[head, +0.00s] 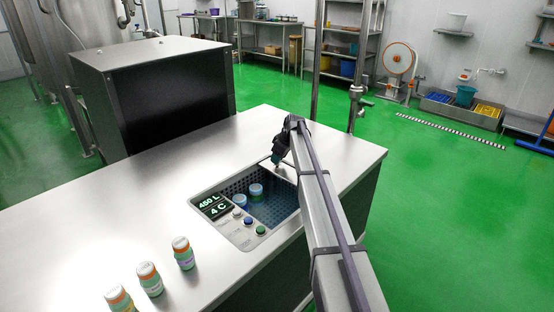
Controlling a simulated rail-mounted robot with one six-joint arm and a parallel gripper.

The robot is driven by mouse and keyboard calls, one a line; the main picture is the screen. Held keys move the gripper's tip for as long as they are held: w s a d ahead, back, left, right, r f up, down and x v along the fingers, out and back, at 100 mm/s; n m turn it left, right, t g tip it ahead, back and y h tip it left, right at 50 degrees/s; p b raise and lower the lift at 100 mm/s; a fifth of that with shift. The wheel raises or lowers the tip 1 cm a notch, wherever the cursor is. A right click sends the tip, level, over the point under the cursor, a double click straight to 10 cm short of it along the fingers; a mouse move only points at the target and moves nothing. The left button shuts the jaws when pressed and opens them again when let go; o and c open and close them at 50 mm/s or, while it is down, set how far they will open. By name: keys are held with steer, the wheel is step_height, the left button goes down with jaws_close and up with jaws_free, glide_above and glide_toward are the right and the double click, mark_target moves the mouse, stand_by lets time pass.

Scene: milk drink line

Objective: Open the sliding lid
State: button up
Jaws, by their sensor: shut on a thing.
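The sliding lid (284,172) is a pale metal panel at the far right end of a sunken basin (268,208) in the steel counter. Much of the basin is uncovered, showing dark perforated walls and bottles inside. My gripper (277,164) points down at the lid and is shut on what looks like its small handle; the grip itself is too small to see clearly. My arm hides the right side of the lid and basin.
Two bottles (256,190) stand in the basin. A display and buttons (248,220) line its near-left edge. Several orange-capped bottles (183,253) stand on the counter at the front left. A dark-fronted steel box (150,90) stands behind.

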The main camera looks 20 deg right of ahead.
steer(key=shift+w+d, duration=0.1)
steer(key=shift+d, duration=0.15)
steer(key=o, duration=1.3)
steer(key=p+v, duration=1)
steer(key=shift+r, duration=0.3)
